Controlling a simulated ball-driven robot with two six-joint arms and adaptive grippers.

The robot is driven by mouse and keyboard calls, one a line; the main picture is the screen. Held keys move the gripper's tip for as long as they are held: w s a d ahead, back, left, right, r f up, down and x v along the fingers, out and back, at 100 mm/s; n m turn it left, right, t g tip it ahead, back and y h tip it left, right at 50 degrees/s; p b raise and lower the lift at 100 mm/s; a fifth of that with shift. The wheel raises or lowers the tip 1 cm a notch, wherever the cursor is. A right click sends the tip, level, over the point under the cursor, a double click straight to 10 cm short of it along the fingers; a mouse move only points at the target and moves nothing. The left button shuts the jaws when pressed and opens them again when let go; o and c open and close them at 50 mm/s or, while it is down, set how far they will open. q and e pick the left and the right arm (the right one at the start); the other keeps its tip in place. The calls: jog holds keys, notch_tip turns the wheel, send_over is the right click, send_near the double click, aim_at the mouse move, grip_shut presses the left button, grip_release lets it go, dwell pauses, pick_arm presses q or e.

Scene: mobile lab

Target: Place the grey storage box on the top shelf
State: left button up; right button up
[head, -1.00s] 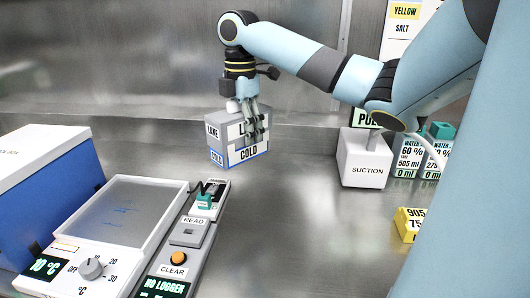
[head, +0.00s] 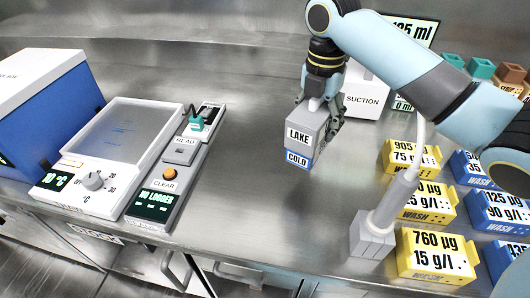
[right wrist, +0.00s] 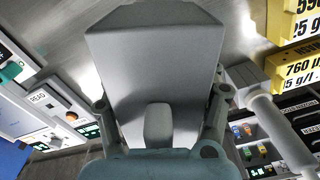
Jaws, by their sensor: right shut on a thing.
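The grey storage box (head: 312,125) carries a white "LAKE" label and a blue-edged "COLD" label. My right gripper (head: 322,102) is shut on it from above, and the box hangs upright over the metal bench, in front of the suction unit. I cannot tell how far its underside is from the bench top. In the right wrist view the box (right wrist: 155,70) fills the middle between the two fingers. No top shelf can be made out in these views. My left gripper is not in view.
Left of the box are a logger panel (head: 168,172), a temperature plate (head: 125,130) and a blue-and-white box (head: 55,112). Right are a white suction block (head: 365,95), a grey stand (head: 372,240), and several yellow (head: 435,262) and blue (head: 500,215) labelled blocks. Cabinets lie below the bench edge.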

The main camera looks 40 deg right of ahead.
jog(key=s+a+r+n+p, duration=0.2)
jog(key=s+a+n+p, duration=0.25)
jog(key=a, duration=0.35)
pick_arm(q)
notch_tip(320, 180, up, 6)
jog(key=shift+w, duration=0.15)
pick_arm(e)
jog(key=shift+w+a+f, duration=0.8)
jog(key=shift+w+f, duration=1)
jog(key=shift+w, duration=0.1)
jog(key=shift+w+a+f, duration=0.75)
jog(key=shift+w+f, duration=1.1)
jog(key=shift+w+a+f, duration=0.8)
jog(key=shift+w+f, duration=1)
jog(key=shift+w, duration=0.1)
jog(key=shift+f, duration=0.1)
jog(key=o, duration=1.6)
